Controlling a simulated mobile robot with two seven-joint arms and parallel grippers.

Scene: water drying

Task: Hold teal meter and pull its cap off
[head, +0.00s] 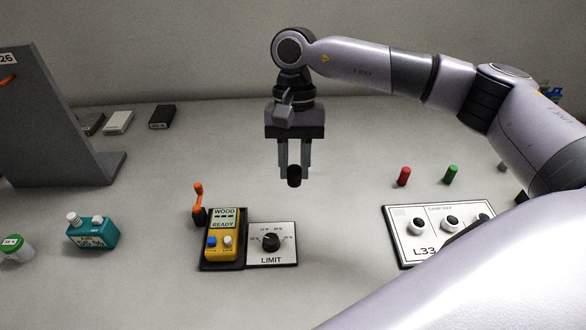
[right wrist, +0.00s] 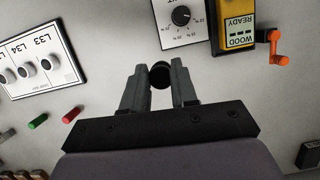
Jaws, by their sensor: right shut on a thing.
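The teal meter (head: 92,234) stands on the table at the left in the head view. It has a light round part and a pale button on top, and a label on its front. My right gripper (head: 294,172) is above the middle of the table, pointing down, well to the right of the teal meter. It is shut on a small black cylinder (head: 294,177); its round dark end also shows between the fingers in the right wrist view (right wrist: 160,75). I cannot tell whether this is a cap. My left gripper is not in view.
A yellow WOOD READY meter (head: 223,236) sits in a dark holder beside the LIMIT dial panel (head: 272,243), with an orange crank (head: 198,197) behind. A green-lidded jar (head: 16,247) is left of the teal meter. Red (head: 404,176) and green (head: 451,174) pegs stand behind a switch panel (head: 404,242).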

